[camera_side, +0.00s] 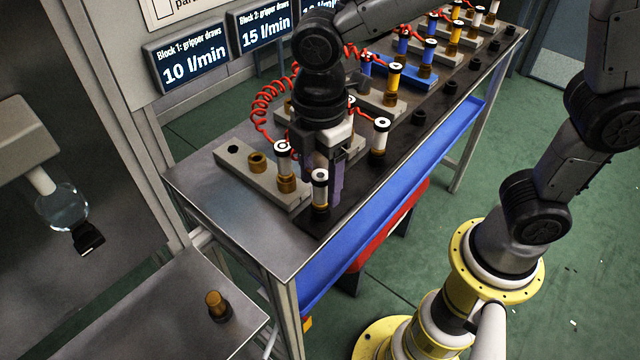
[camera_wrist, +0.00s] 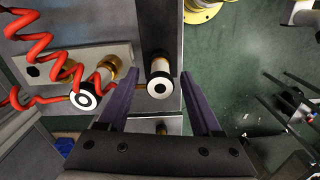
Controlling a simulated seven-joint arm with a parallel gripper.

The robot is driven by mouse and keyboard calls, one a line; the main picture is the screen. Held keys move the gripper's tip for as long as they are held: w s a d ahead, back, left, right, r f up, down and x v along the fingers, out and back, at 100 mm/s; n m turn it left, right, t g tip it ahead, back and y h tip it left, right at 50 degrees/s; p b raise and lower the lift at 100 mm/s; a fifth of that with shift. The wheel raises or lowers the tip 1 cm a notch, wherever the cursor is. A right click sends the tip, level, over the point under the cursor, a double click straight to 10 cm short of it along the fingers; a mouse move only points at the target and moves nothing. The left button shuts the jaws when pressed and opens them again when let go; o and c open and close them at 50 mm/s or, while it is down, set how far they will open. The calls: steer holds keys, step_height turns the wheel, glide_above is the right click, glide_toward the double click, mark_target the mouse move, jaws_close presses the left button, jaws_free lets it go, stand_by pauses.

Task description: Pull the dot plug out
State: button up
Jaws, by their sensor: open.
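A white plug (camera_wrist: 160,87) with a black dot on its white top stands between my fingers in the wrist view. In the side view this white-bodied plug (camera_side: 320,188) stands upright at the near end of the dark strip. My gripper (camera_wrist: 159,76) is open, pointing down, one finger on each side of the plug with gaps showing. It also shows in the side view (camera_side: 325,190), where the fingers are partly hidden. A second white plug (camera_wrist: 83,96), with a ring marking, stands to the left in a brass socket; it shows at the grey block too (camera_side: 283,155).
Red coiled hoses (camera_side: 268,100) run close to my gripper. Grey blocks, a blue block (camera_side: 408,75) and several white, yellow and blue plugs continue along the bench. A brass-coloured fitting (camera_side: 214,303) stands on the lower left shelf. The bench's near left corner is clear.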

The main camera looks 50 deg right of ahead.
steer(key=shift+f, duration=1)
jaws_close()
